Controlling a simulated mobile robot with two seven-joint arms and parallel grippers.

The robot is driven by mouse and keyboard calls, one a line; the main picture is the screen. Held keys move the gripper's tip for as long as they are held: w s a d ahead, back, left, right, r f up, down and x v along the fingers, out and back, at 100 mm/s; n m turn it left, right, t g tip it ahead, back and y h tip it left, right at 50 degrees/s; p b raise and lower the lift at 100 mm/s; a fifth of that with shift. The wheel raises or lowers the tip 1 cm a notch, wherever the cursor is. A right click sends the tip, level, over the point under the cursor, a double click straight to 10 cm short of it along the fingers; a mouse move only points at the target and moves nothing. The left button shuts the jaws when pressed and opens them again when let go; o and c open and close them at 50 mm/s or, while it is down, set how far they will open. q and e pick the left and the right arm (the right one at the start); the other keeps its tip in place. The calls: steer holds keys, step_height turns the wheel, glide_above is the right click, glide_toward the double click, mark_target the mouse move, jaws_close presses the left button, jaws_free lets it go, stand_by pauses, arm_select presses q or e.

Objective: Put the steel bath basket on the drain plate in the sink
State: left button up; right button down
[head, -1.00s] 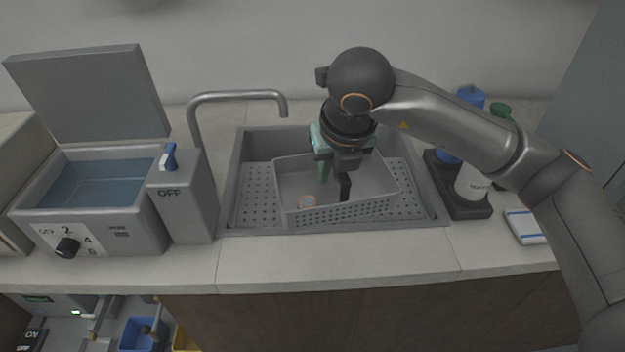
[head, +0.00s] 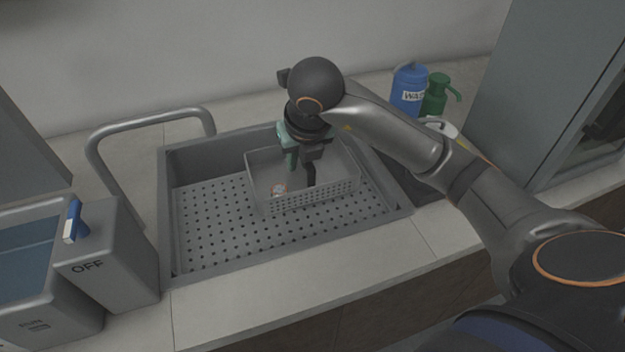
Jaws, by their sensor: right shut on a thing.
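The steel bath basket (head: 262,206), a grey open box with perforated lower sides, is inside the sink (head: 167,240), toward its right rear. The drain plate (head: 215,225) is the perforated sheet on the sink floor, bare to the left and front of the basket. My right gripper (head: 301,172) reaches down into the basket from above and is shut on it; the exact grip point is hard to see. Whether the basket's underside touches the plate cannot be told. My left gripper is not in view.
A faucet (head: 150,115) arches at the sink's left rear. A box marked OFF (head: 105,265) and a water bath (head: 30,240) stand left. A blue bottle (head: 409,88) and green bottle (head: 437,95) stand behind right. The front counter (head: 290,285) is clear.

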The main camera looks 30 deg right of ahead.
mark_target(315, 163)
steer(key=d+f, duration=0.1)
steer(key=w+d+f, duration=0.1)
steer(key=d+f, duration=0.1)
steer(key=w+d+f, duration=0.1)
steer(key=d+f, duration=0.1)
steer(key=shift+w+f, duration=0.1)
steer(key=shift+w, duration=0.05)
steer(key=f, duration=0.4)
steer(key=shift+w+d, duration=0.15)
steer(key=shift+d, duration=0.15)
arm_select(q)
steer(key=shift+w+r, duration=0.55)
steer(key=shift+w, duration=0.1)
arm_select(e)
steer(key=shift+f, duration=0.1)
steer(key=c, duration=1.3)
jaws_free()
steer(key=shift+f, duration=0.1)
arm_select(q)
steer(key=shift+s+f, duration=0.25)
arm_select(e)
steer(key=o, duration=0.5)
steer(key=shift+c, duration=0.2)
